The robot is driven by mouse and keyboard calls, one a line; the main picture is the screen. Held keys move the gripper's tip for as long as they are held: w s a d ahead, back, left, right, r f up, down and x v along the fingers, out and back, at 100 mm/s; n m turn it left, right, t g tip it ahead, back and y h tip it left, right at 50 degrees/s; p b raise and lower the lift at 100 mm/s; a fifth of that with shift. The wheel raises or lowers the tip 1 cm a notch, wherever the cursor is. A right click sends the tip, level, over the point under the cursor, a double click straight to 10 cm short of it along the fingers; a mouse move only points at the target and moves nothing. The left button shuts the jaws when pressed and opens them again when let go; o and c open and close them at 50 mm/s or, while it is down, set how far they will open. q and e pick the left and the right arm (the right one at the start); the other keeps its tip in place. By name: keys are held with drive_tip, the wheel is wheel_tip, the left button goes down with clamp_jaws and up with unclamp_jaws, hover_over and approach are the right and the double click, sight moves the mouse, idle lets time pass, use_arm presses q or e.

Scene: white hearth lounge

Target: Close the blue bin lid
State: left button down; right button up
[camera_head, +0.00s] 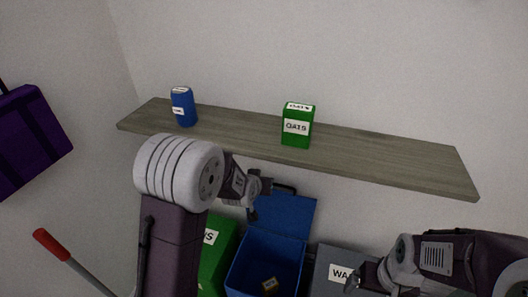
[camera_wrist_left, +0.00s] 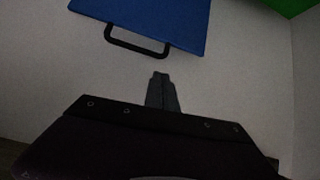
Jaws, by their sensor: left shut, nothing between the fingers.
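The blue bin (camera_head: 262,262) stands below the shelf, and a small labelled brown item (camera_head: 270,285) lies inside it. Its blue lid (camera_head: 287,215) is open, tilted up at the back, with a dark handle (camera_head: 284,187) on its top edge. In the left wrist view the lid (camera_wrist_left: 150,18) hangs at the top with its black handle (camera_wrist_left: 137,42). My left gripper (camera_head: 262,188) is shut and empty, beside the lid's upper left edge. In the left wrist view its fingers (camera_wrist_left: 161,80) are just apart from the handle. My right gripper (camera_head: 358,282) is at the lower right, its fingertips unclear.
A wooden shelf (camera_head: 390,158) above the bins holds a blue can (camera_head: 184,108) and a green oats box (camera_head: 297,128). A green bin (camera_head: 215,262) and a grey bin (camera_head: 326,262) flank the blue bin. A red-handled stick (camera_head: 50,243) and purple case (camera_head: 30,135) are left.

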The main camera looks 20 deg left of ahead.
use_arm(q)
drive_tip(key=p+x, duration=0.1)
drive_tip(key=x, duration=0.3)
drive_tip(key=p+x, duration=0.1)
drive_tip(key=x, duration=0.3)
drive_tip(key=shift+w+d, duration=0.1)
drive_tip(key=shift+d, duration=0.1)
use_arm(e)
drive_tip(key=r, duration=0.3)
drive_tip(key=shift+s+d+r, duration=0.1)
drive_tip(key=shift+s+r, duration=0.1)
drive_tip(key=shift+s, duration=0.1)
